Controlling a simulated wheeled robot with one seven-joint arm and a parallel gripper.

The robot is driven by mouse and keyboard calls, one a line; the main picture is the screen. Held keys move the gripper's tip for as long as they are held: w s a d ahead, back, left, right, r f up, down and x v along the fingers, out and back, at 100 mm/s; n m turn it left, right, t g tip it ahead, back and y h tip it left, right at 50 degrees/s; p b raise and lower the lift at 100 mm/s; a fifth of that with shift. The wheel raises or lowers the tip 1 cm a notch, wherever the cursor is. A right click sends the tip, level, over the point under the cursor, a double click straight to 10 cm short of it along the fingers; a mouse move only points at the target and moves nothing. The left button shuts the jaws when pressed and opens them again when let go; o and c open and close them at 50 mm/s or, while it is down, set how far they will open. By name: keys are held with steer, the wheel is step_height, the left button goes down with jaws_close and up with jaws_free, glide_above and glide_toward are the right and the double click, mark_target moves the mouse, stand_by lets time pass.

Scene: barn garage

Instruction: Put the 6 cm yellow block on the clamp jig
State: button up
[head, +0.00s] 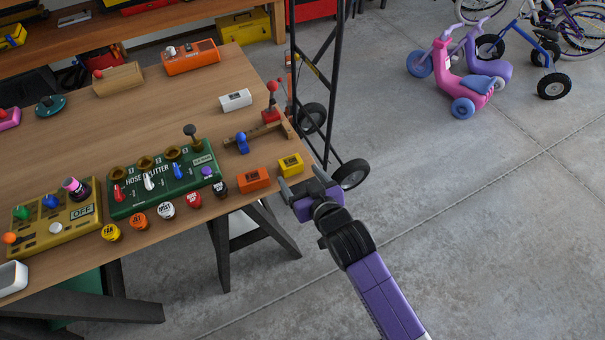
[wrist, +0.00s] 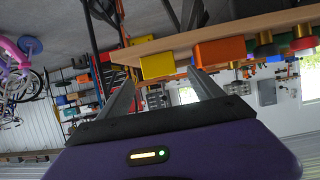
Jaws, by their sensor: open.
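The yellow block (head: 291,163) sits at the right front corner of the wooden workbench, with a dark label on its top. In the wrist view the yellow block (wrist: 157,66) lies ahead of my fingertips, roughly between them. My gripper (head: 301,176) is open and empty, just off the bench corner beside the yellow block; its two fingers also show in the wrist view (wrist: 160,78). What looks like the clamp jig (head: 266,131), a wooden bar with a blue knob and a red lever, lies on the bench behind the yellow block.
An orange block (head: 253,180) stands left of the yellow block. A white block (head: 235,100) lies behind the jig. A green hose splitter panel (head: 165,178) and several coloured knobs are to the left. A black hand truck (head: 325,110) stands close past the bench's right edge.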

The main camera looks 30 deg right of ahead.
steer(key=shift+s+r, duration=0.1)
steer(key=shift+s, duration=0.1)
steer(key=s+f+v, duration=0.1)
steer(key=f+v, duration=0.1)
steer(key=v, duration=1.2)
steer(key=s+f+v, duration=0.1)
steer(key=f+v, duration=0.2)
steer(key=v, duration=1.2)
steer(key=shift+s+d+r+t, duration=0.2)
steer(key=shift+s+d+t, duration=0.1)
steer(key=shift+t, duration=0.1)
steer(key=s+r, duration=0.6)
steer(key=shift+d+r, duration=0.3)
steer(key=shift+c, duration=0.3)
steer(key=shift+s+r, duration=0.1)
steer(key=shift+r, duration=0.25)
steer(key=shift+c, duration=1.2)
